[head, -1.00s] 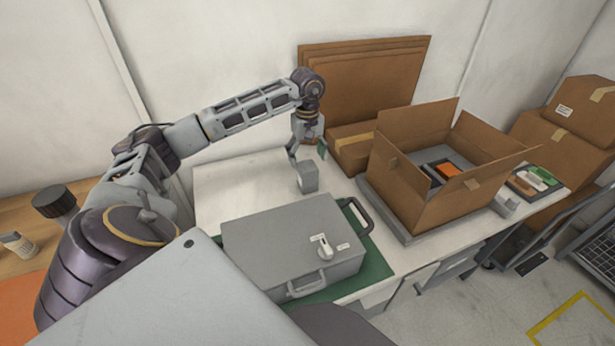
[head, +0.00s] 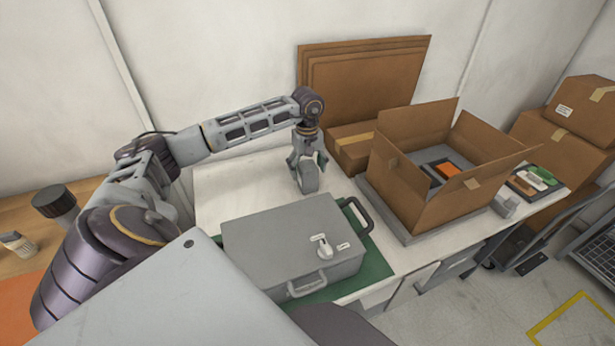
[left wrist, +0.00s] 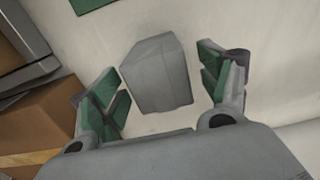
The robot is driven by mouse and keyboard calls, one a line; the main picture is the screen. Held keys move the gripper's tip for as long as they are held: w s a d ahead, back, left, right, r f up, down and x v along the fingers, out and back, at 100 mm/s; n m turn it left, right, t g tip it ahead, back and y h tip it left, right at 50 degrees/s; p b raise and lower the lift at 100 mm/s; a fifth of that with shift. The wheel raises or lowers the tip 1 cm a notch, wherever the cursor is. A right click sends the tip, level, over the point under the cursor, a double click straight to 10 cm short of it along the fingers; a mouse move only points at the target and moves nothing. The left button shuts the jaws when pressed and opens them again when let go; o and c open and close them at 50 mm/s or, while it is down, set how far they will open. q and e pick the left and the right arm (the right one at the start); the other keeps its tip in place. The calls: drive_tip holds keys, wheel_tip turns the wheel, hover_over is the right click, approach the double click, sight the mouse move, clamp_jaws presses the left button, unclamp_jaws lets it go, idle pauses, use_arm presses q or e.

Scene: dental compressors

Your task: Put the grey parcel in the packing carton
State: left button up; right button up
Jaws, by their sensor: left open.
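The grey parcel (head: 309,182) is a small box on the white table, just behind the grey case. My left gripper (head: 307,168) is open right above it and partly covers it in the head view. In the left wrist view the parcel (left wrist: 157,75) sits between the two green-padded fingers (left wrist: 165,88), with a gap on each side. The packing carton (head: 440,198) stands open to the right, its flaps up, with an orange and dark item inside. My right gripper is not in view.
A grey case (head: 285,235) with a handle lies on a green mat (head: 375,262) in front of the parcel. A closed brown box (head: 352,150) and flat cardboard sheets (head: 365,80) stand behind. A tray of small items (head: 537,181) is right of the carton.

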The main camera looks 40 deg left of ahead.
use_arm(q)
wheel_tip(320, 180, down, 2)
drive_tip(key=shift+f, duration=0.7)
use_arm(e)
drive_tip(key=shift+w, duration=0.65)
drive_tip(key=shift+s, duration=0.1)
